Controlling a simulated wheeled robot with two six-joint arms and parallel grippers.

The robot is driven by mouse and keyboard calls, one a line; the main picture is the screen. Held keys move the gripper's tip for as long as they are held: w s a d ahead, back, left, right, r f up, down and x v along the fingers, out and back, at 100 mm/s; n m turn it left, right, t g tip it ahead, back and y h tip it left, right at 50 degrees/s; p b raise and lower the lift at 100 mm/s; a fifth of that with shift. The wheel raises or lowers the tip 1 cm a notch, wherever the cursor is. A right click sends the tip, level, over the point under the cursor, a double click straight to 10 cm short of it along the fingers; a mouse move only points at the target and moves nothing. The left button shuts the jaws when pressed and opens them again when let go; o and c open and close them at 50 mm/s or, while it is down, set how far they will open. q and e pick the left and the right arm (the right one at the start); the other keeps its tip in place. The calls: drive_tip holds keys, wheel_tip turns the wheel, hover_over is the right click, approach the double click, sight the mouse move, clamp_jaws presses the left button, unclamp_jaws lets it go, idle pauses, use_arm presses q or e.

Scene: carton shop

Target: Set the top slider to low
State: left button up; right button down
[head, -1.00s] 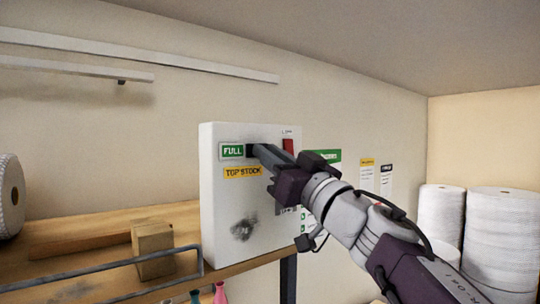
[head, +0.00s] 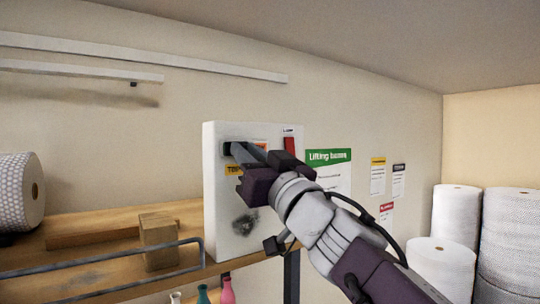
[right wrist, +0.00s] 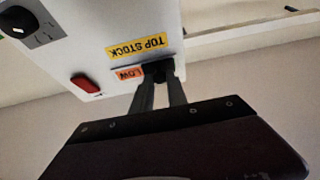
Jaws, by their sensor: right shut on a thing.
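The white control box (head: 222,210) stands on the wooden shelf against the wall. The top slider's black knob (head: 227,149) is at the left end of its window, above the yellow TOP STOCK label (head: 234,169). An orange label shows to the right of the knob; in the right wrist view it reads LOW (right wrist: 128,73). My right gripper (head: 237,151) is shut on the knob, which also shows between its fingertips in the right wrist view (right wrist: 158,74). The gripper hides part of the box front. My left gripper is out of view.
A red switch (head: 290,144) is on the box's upper right, and a black dial (right wrist: 17,22) shows in the right wrist view. A wooden block (head: 158,240), a grey rail (head: 110,264) and a wrap roll (head: 20,192) are left of the box.

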drive_tip(key=shift+s+a+f, duration=0.1)
drive_tip(key=shift+s+a, duration=0.05)
drive_tip(key=shift+a, duration=0.15)
drive_tip(key=c, duration=1.3)
unclamp_jaws()
drive_tip(key=shift+a, duration=0.2)
drive_tip(key=shift+s, duration=0.1)
drive_tip(key=b+v, duration=0.3)
drive_tip(key=v, duration=0.6)
